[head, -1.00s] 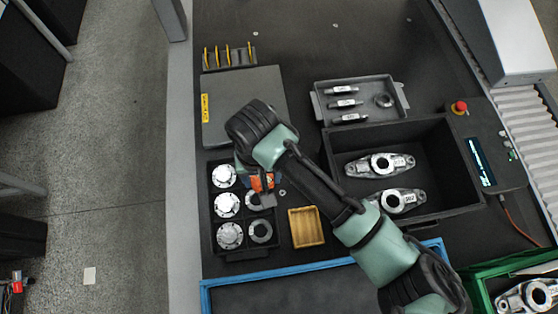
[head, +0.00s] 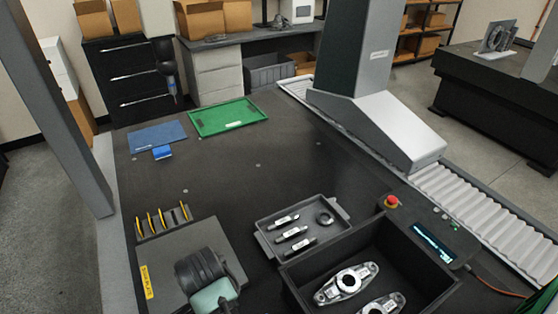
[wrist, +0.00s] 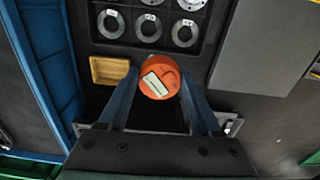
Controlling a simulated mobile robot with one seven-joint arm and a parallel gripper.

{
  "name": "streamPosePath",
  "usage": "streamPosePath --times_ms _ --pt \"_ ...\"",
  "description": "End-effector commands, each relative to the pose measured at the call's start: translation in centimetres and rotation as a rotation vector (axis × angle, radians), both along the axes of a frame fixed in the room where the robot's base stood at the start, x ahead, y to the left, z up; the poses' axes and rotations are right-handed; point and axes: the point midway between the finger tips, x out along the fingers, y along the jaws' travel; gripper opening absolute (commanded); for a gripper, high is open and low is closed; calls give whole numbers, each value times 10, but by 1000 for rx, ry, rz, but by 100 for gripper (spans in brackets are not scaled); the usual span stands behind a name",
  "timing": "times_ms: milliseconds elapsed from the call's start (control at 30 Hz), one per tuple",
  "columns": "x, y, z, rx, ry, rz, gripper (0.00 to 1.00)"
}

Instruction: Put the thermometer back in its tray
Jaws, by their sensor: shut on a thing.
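In the wrist view, my gripper (wrist: 158,82) has its blue fingers on either side of an orange round-ended thing (wrist: 168,89) with a pale rectangle on its face. I take it to be the thermometer, held above the table. A small empty wooden tray (wrist: 109,70) lies left of it in the wrist view. I cannot tell from the frames which tray belongs to the thermometer. In the head view only part of my arm shows at the bottom; my gripper and the held thing are out of view there.
A black rack (wrist: 178,49) of metal rings lies near the held thing. A grey tray (head: 262,238) holds metal pieces beside a deep black bin (head: 420,228) with castings. A green tray (head: 228,117) and a blue mat (head: 150,137) lie at the back. The table's middle is clear.

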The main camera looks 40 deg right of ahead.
Motion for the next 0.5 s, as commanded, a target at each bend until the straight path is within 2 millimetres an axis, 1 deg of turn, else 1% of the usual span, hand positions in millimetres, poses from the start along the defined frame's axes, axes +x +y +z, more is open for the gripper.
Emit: streamPosePath --times_ms 33,67,100,167,200,300,400,500 --pt "-20 -9 -20 8 6 -113 0" --pt "-31 -16 -28 6 6 -177 0" --pt "-46 -24 -40 6 7 -259 0" --pt "-69 -36 -56 2 6 -372 0" --pt "-85 -43 -65 2 5 -441 0" --pt "-119 -56 -83 -3 3 -579 0" --pt "-143 -65 -95 -3 0 -669 0" --pt "-157 -70 -102 -3 -2 -717 0"
